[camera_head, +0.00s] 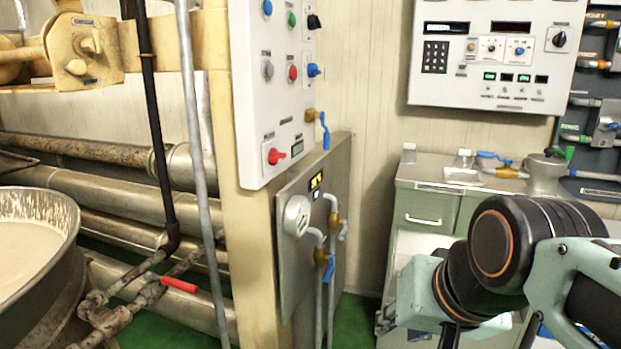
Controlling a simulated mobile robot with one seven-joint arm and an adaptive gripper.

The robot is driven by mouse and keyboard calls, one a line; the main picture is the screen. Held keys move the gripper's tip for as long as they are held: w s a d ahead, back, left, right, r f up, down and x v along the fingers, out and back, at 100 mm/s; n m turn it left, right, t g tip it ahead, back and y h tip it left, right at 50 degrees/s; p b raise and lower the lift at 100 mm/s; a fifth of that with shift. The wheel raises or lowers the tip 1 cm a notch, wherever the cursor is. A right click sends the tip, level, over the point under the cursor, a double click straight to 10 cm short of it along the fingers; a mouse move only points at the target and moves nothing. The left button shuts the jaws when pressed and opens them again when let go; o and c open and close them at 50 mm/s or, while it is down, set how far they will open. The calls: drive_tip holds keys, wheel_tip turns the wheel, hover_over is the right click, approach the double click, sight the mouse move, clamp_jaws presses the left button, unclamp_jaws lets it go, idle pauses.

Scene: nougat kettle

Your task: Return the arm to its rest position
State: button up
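My arm (500,245) shows folded at the lower right. It has thick black joints with an orange ring and pale teal links. It stands in front of the green-grey cabinet and hides part of it. Dark parts run out of the bottom of the picture below the arm. I cannot make out my gripper or its fingertips, and I see nothing held.
A kettle (68,220) of pale mass stands at the left by rusty pipes and a red-handled valve (180,285). A control panel (262,90) juts out on a beige post. A cabinet (425,210) with glassware stands under a wall panel (480,85). Green floor shows between.

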drive_tip(key=s+d+f+n+h, duration=0.1)
drive_tip(key=s+f+n, duration=0.1)
drive_tip(key=s+f, duration=0.3)
wheel_tip(320, 180, up, 37)
drive_tip(key=w+p, duration=0.1)
drive_tip(key=p, duration=3.6)
drive_tip(key=shift+w+g, duration=0.35)
drive_tip(key=shift+g, duration=0.05)
drive_tip(key=shift+a+f, duration=0.15)
